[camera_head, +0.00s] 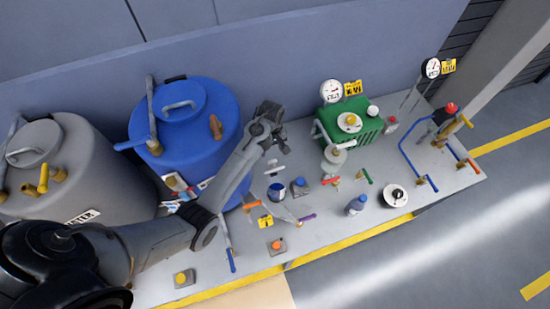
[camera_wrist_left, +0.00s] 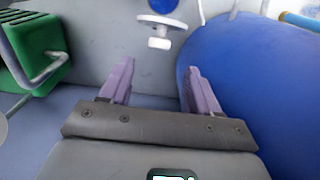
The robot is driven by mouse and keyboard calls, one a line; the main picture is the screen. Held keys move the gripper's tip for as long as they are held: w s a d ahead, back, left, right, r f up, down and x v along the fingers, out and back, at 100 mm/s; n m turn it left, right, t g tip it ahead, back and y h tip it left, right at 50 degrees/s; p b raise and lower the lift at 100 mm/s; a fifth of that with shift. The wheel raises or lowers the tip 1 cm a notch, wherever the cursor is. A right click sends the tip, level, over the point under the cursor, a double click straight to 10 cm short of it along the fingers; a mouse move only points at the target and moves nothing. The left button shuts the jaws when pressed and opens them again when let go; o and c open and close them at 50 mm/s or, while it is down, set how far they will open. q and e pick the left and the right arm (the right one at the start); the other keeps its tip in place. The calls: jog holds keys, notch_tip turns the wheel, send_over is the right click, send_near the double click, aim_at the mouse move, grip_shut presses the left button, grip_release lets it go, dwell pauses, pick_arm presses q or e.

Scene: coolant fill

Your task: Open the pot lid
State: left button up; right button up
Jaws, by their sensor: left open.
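The blue tank (camera_head: 185,140) stands at the back left, its round blue lid (camera_head: 180,102) seated on top with a pale handle. A grey tank (camera_head: 75,185) to its left has a grey lid (camera_head: 32,142). I cannot tell which one is the pot. My left gripper (camera_head: 280,143) is open and empty, in the air right of the blue tank and left of the green box. In the left wrist view its two fingers (camera_wrist_left: 160,78) stand apart with nothing between them. The blue tank (camera_wrist_left: 235,75) shows there at the right. My right gripper is not in view.
The green box (camera_head: 352,125) with a white round cap and a gauge (camera_head: 331,91) stands right of my gripper. A white wheel (camera_wrist_left: 160,22) lies beyond my fingers. Several small valves and pipes crowd the bench (camera_head: 340,225). A wall is behind.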

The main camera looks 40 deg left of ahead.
aim_at(273, 166)
pick_arm(q)
notch_tip(273, 166, down, 9)
jog(key=shift+r+p, duration=0.2)
jog(key=shift+p, duration=0.2)
jog(key=shift+c, duration=0.2)
grip_shut()
